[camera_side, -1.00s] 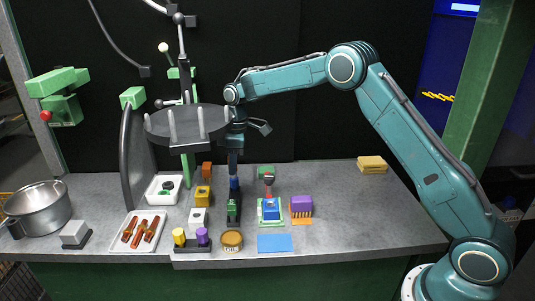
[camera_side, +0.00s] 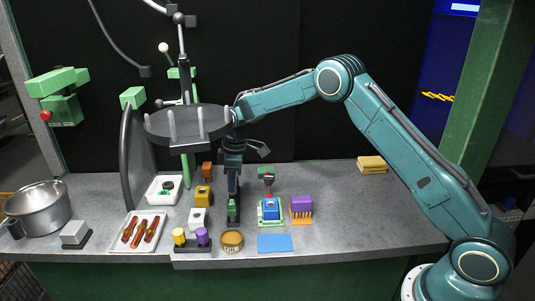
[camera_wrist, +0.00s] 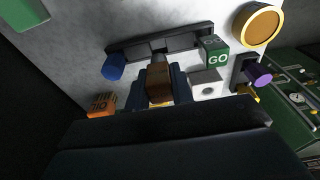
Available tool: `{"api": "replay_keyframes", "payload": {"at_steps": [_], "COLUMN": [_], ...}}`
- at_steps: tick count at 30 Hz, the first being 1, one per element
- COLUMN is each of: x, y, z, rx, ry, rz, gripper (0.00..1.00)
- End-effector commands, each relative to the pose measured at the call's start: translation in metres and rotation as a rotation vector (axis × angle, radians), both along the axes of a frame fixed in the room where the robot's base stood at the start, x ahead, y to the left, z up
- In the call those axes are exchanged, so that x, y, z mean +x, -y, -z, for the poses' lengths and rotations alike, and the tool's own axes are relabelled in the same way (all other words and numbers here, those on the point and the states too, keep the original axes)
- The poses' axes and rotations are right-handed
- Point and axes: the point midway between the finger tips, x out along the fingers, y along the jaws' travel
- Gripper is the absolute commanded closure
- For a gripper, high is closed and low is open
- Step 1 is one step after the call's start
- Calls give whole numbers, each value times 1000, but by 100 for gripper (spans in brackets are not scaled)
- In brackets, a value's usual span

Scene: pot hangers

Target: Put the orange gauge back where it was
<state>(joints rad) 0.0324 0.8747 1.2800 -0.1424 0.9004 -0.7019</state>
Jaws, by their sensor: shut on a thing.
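In the wrist view an orange-brown block (camera_wrist: 158,82), which I take as the orange gauge, sits between the two blue fingers of my gripper (camera_wrist: 161,88). My gripper (camera_side: 233,190) is shut on it, low over a dark slotted holder (camera_wrist: 192,42). The block is at the middle of the holder; whether it is seated cannot be told. The green GO gauge (camera_wrist: 213,50) stands at the holder's near end and also shows in the side view (camera_side: 233,209). A blue cylinder (camera_wrist: 113,67) is at the far end. In the side view the fingers hide the held block.
Left of the holder stand a rust-orange block (camera_side: 207,170), a yellow block (camera_side: 203,196) and a white block (camera_side: 198,217). A blue block (camera_side: 270,209) is right. A round pronged rack (camera_side: 165,133) overhangs close by.

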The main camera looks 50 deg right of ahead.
Motion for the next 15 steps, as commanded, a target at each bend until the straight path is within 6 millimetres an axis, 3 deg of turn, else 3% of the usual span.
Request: {"api": "replay_keyframes", "payload": {"at_steps": [8,15], "x": [0,0], "y": [0,0], "z": [7,32], "rx": [0,1], "ry": [-1,-1], "rz": [0,0], "gripper": [100,100]}}
